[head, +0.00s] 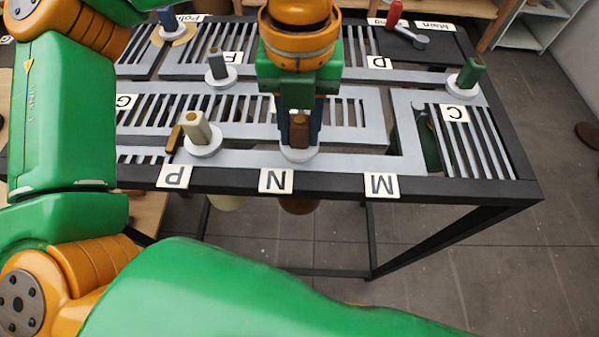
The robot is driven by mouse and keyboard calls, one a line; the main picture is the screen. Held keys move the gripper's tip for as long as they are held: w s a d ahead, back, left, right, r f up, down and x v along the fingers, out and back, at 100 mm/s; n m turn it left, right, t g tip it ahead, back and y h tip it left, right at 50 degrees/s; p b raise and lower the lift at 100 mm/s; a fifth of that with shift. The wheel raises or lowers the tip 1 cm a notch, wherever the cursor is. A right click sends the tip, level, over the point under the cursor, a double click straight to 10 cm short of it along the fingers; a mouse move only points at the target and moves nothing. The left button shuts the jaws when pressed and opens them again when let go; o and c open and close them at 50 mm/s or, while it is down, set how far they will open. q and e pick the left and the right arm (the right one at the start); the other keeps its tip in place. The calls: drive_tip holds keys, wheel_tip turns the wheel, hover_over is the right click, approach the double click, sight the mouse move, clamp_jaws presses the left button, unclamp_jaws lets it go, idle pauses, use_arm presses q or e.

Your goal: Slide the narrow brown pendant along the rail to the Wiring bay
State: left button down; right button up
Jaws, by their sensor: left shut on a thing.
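The brown pendant shows as a brown knob (299,132) on a white disc on the grey rail, just behind the N label. A brown shade (297,206) hangs below the table edge beneath it, mostly hidden. My left gripper (300,120) points down from above, its dark fingers shut on the brown knob. The rail (345,160) runs along the near edge, past N and M, and turns back at the right. My right gripper is not in view.
A cream knob (197,130) stands left of the brown one by P. A grey knob (218,65), a green knob (472,72), a blue knob (167,18) and a red knob (394,13) stand on other rail stretches. The rail right of N toward M is clear.

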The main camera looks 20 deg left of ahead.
use_arm(q)
drive_tip(key=w+d+p, duration=0.1)
drive_tip(key=d+p, duration=0.1)
drive_tip(key=d, duration=0.2)
drive_tip(key=w+d+p, duration=0.1)
drive_tip(key=d+p, duration=0.1)
drive_tip(key=d, duration=0.2)
drive_tip(key=w+d+p, duration=0.1)
drive_tip(key=d+p, duration=0.1)
drive_tip(key=d, duration=0.3)
drive_tip(key=shift+w+r, duration=0.2)
drive_tip(key=shift+w, duration=0.15)
drive_tip(key=shift+w+d+f, duration=0.15)
drive_tip(key=shift+d+f, duration=0.05)
drive_tip(key=shift+d, duration=0.1)
drive_tip(key=shift+a, duration=0.1)
